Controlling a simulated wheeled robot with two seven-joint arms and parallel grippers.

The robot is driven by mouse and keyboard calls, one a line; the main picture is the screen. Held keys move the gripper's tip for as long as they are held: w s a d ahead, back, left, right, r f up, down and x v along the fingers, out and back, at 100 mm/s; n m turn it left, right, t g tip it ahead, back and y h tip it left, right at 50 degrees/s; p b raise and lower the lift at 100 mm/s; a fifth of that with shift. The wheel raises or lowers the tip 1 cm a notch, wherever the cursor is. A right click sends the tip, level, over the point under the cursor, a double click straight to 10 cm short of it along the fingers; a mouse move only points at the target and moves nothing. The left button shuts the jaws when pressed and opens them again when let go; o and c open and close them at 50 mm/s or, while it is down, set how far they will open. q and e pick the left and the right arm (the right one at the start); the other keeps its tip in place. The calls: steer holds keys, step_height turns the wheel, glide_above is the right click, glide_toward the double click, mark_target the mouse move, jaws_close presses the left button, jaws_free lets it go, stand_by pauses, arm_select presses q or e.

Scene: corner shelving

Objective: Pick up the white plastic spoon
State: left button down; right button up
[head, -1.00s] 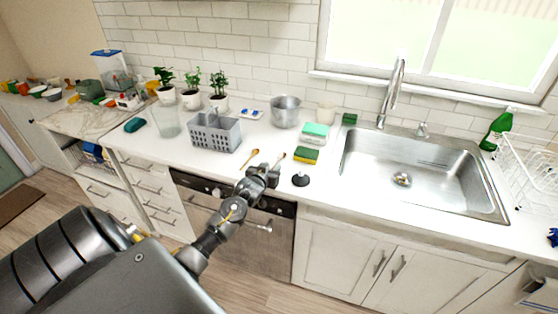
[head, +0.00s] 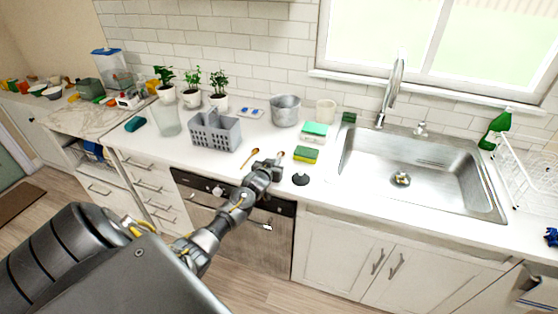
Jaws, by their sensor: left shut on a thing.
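My left gripper (head: 275,166) is low at the front of the white counter, with my arm reaching in from the lower left. It is shut on a small thin utensil, taken as the white plastic spoon (head: 281,154). Only a small end of it shows just beyond the fingers; the rest is hidden by the gripper or blends into the white counter. A brown wooden spoon (head: 251,156) lies on the counter just left of the gripper, apart from it. My right gripper is not in view.
A green-and-yellow sponge (head: 306,155) and a black stopper (head: 300,179) lie close right of the gripper. A grey basket (head: 214,133) stands to the left, a metal pot (head: 286,110) behind. The sink (head: 420,175) is at the right.

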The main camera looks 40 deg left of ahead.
arm_select(q)
steer(key=shift+r, duration=0.15)
steer(key=shift+r, duration=0.25)
step_height(320, 180, up, 2)
steer(key=shift+r, duration=0.1)
steer(key=s+d+r+b, duration=0.3)
steer(key=s+d+r, duration=0.3)
steer(key=s+r, duration=0.4)
steer(key=shift+s+d+b, duration=0.25)
steer(key=shift+s+b, duration=0.1)
steer(key=shift+s, duration=0.9)
